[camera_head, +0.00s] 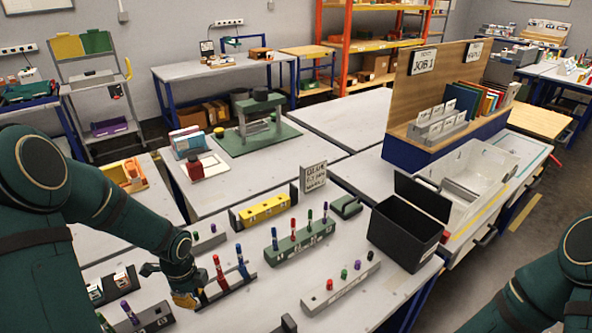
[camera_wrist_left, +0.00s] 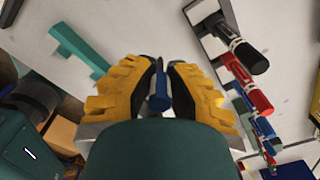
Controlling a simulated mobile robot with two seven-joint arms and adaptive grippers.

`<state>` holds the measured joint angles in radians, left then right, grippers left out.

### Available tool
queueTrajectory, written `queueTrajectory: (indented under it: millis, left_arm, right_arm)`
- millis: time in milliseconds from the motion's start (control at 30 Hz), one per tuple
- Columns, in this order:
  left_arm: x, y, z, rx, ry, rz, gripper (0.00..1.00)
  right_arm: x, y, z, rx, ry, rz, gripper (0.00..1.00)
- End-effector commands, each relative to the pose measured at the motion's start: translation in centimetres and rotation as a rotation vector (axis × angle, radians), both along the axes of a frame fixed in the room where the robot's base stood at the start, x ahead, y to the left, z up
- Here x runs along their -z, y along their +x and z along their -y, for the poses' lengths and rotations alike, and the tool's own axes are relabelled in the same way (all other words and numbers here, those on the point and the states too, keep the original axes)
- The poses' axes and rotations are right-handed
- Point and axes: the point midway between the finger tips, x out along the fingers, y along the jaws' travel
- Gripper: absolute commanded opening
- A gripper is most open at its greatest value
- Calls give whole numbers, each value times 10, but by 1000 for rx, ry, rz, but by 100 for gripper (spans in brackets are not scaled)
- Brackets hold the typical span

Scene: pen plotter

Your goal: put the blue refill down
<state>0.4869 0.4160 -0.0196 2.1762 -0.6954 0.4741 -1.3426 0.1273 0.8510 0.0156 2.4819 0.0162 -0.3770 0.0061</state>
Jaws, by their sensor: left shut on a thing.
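My left gripper (camera_head: 187,298) is low over the front table in the head view, just left of a dark rack (camera_head: 238,287) holding red and blue pens. In the left wrist view its yellow fingers (camera_wrist_left: 160,90) are shut on the blue refill (camera_wrist_left: 158,103), a thin blue piece seen nearly end-on between them. The fingers hide part of it, and I cannot tell whether its lower end touches anything. In the head view I cannot make out the refill. My right gripper is out of view; only my right arm shows at the right edge.
A green block (camera_head: 291,250) with several coloured pens and a grey rack (camera_head: 322,299) with small pieces stand to the right. A black bin (camera_head: 390,238) is farther right. In the wrist view, a black pen (camera_wrist_left: 250,57) and a red pen (camera_wrist_left: 248,88) stand close to the right finger.

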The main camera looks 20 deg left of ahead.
Motion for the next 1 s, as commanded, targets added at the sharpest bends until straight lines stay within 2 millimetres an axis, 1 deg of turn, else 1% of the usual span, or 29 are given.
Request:
queueTrajectory:
  millis: [167, 267, 600, 1000]
  left_arm:
    - [1, 8, 16, -105, -4, 0, 0]
    - [1, 15, 33, -222, -7, 0, 0]
    - [-1, 35, 95, -683, -12, -4, 0]
    - [-4, 45, 166, -1210, -5, -5, 0]
  right_arm:
    - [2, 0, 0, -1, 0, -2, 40]
    - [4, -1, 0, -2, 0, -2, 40]
    - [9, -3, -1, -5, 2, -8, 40]
    - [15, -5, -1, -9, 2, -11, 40]
